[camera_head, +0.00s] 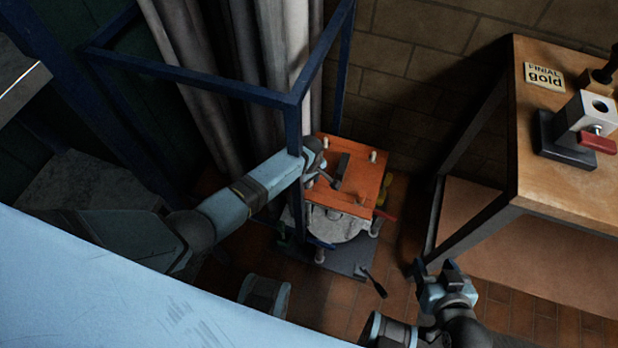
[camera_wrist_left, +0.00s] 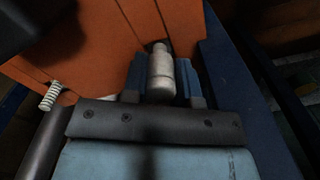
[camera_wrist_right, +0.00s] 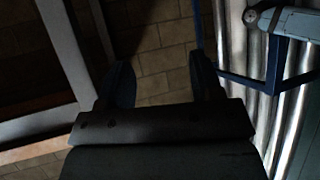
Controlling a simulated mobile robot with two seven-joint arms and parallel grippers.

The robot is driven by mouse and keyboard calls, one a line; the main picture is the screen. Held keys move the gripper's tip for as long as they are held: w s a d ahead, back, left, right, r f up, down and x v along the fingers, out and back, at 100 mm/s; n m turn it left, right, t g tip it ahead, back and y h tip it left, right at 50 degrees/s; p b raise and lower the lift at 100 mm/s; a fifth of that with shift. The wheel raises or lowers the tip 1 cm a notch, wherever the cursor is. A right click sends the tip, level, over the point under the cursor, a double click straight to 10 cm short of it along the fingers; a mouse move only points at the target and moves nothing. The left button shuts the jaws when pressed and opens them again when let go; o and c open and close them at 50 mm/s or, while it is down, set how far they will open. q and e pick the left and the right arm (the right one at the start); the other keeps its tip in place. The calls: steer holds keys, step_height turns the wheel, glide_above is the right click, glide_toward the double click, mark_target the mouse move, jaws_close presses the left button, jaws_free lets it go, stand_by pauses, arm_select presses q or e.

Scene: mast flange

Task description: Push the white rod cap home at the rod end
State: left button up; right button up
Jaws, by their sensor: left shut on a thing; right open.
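A pale cylinder with a narrower top, which looks like the white rod cap (camera_wrist_left: 160,72), sits between the two blue fingers of my left gripper (camera_wrist_left: 160,88). The gripper is shut on it, against an orange surface (camera_wrist_left: 105,45). In the head view my left gripper (camera_head: 321,172) is at the left edge of the orange plate (camera_head: 356,192); the cap cannot be made out there. The rod end is not clearly visible, so how far the cap is seated cannot be told. My right gripper (camera_head: 436,268) is open and empty, low beside the wooden bench.
A blue frame (camera_head: 292,105) stands around my left arm, close to the forearm. A wooden bench (camera_head: 570,190) at right carries a "FINIAL gold" sign (camera_head: 543,76) and a clamp block (camera_head: 580,125). A white threaded stud (camera_wrist_left: 50,97) stands left of my left gripper.

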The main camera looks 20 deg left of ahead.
arm_select(q)
steer(key=o, duration=1)
step_height(320, 180, up, 5)
steer(key=shift+r+p, duration=0.1)
steer(key=shift+p, duration=1.1)
step_height(320, 180, up, 8)
steer(key=p, duration=0.2)
steer(key=shift+r, duration=0.25)
arm_select(e)
steer(key=shift+s+d+r, duration=0.1)
steer(key=shift+d+r, duration=0.05)
steer(key=shift+r, duration=0.75)
steer(key=shift+r, duration=0.25)
